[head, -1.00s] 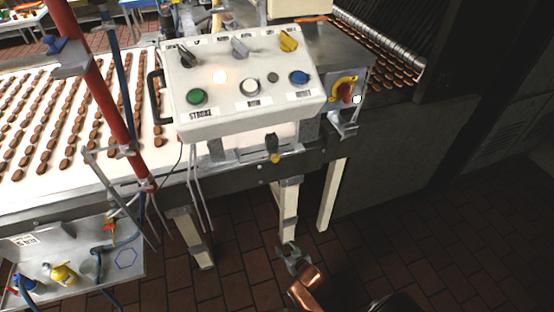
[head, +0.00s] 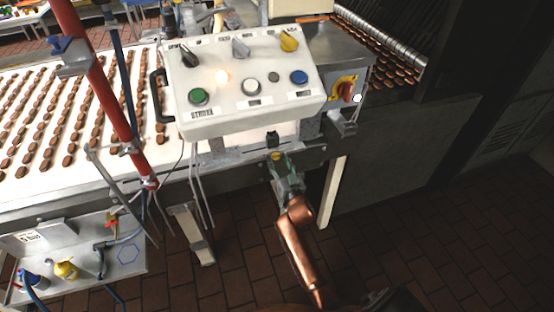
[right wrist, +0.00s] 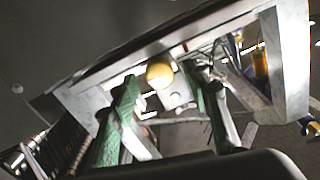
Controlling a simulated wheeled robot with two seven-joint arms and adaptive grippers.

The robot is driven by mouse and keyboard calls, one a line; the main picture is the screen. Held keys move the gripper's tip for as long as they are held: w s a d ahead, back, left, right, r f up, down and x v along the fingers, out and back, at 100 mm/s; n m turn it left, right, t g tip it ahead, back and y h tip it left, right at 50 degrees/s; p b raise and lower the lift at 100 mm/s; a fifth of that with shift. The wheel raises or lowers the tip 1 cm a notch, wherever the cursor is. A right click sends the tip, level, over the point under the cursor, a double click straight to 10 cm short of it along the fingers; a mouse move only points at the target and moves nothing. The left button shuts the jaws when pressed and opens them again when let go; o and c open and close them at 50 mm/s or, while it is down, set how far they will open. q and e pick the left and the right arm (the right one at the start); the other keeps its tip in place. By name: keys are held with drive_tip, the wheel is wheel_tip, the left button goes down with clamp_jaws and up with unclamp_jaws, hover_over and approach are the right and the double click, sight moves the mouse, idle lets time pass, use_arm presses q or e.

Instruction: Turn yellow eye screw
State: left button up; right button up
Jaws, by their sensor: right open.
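The yellow eye screw (head: 276,156) shows as a small yellow knob on the conveyor's front rail, below the white control panel. In the right wrist view its round yellow end (right wrist: 160,75) sits on a grey metal bracket. My right gripper (head: 283,171), with green fingers, is just below the screw, reaching up from the front. In the right wrist view the open fingers (right wrist: 168,84) stand on either side of the yellow end, with visible gaps. I cannot tell how far the screw lies between them in depth. My left gripper is not in view.
The white control panel (head: 245,110) with knobs and buttons overhangs the rail above my right gripper. A red post (head: 100,85) stands at left. A cream leg (head: 333,190) is right of the gripper. The brick floor (head: 400,225) in front is open.

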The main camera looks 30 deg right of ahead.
drive_tip(key=shift+x, duration=0.8)
drive_tip(key=shift+c, duration=0.4)
drive_tip(key=c, duration=1.1)
